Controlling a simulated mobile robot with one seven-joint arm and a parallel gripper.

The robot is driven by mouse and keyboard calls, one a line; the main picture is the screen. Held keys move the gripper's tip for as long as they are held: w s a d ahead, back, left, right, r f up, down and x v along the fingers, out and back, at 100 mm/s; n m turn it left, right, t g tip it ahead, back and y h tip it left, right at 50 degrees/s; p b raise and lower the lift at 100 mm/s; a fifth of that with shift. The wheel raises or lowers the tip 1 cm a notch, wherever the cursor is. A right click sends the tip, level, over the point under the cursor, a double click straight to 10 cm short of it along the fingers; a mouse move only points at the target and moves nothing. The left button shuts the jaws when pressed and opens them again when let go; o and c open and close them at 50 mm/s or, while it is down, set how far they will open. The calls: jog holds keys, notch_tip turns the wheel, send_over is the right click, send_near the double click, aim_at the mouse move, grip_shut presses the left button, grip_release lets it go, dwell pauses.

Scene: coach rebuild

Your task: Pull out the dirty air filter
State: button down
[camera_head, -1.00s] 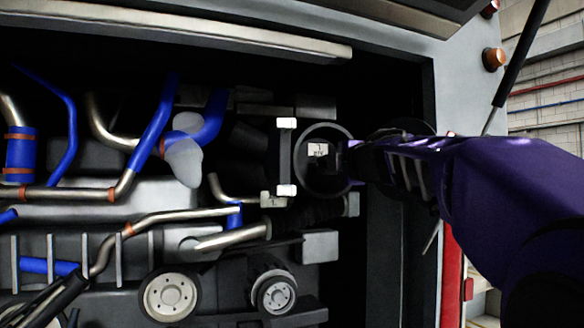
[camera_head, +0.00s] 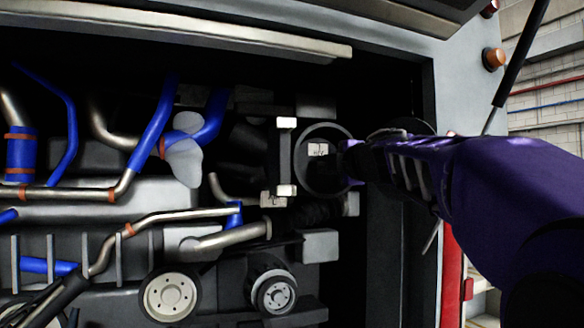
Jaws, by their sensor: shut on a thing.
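A dark round ring (camera_head: 299,168), which looks like the dirty air filter or the mouth of its housing, is at the right of the engine bay. A pale label (camera_head: 317,150) with dark print shows inside it. Two white clips (camera_head: 287,124) sit on a bar at its left. My gripper (camera_head: 350,164) reaches in from the right and is shut at the ring's right edge. The fingertips are small, dark and partly hidden, so the exact hold is hard to see.
Blue and metal pipes (camera_head: 150,130) fill the bay to the left. Two pulleys (camera_head: 170,296) are low in front. The bay's right frame (camera_head: 427,90) stands close behind my arm. A dark gap lies between the ring and that frame.

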jog(key=shift+r, duration=0.1)
dwell(0.3)
jog(key=p+v, duration=0.6)
jog(key=v, duration=1.5)
jog(key=shift+s+r, duration=0.2)
jog(key=shift+s, duration=0.15)
dwell(0.9)
jog(key=shift+w, duration=0.1)
